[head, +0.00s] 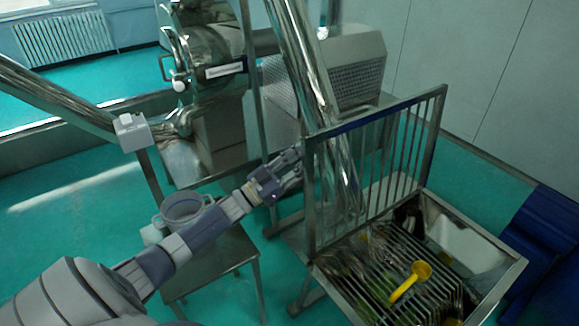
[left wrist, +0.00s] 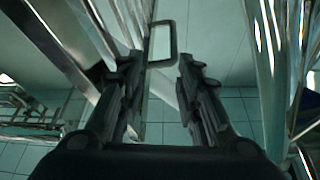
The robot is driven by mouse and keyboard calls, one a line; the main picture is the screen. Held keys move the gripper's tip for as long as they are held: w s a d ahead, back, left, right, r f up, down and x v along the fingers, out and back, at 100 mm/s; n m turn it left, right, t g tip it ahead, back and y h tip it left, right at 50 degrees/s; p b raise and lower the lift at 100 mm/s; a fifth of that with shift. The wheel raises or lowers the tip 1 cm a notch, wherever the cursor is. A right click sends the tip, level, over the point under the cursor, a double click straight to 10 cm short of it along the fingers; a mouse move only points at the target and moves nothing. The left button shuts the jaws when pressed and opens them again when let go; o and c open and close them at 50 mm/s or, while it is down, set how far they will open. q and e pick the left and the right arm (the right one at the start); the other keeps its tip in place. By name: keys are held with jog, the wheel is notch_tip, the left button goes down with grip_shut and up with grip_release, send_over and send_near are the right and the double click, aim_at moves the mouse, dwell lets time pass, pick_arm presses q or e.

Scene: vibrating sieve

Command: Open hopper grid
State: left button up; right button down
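The hopper grid (head: 376,160), a metal frame with upright bars, stands raised nearly vertical at the back left side of the open hopper (head: 505,268) in the head view. My left gripper (head: 293,162) is just left of the grid's left post, close to its upper corner; contact cannot be told. In the left wrist view the left gripper (left wrist: 158,65) has its fingers apart. A dark-edged rectangular loop (left wrist: 174,42) shows between and just beyond the fingertips, not clamped. My right gripper is not in view.
A yellow scoop (head: 411,280) lies on slats inside the hopper. A slanted shiny metal tube (head: 310,70) passes behind the grid. A small steel table (head: 222,258) with a grey pot (head: 183,207) stands under my left arm. Blue objects (head: 545,240) are at right.

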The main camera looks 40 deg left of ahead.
pick_arm(q)
jog(key=shift+v, duration=2.15)
jog(key=shift+d+r+p, duration=0.1)
jog(key=shift+r+p, duration=0.05)
jog(key=shift+p, duration=0.2)
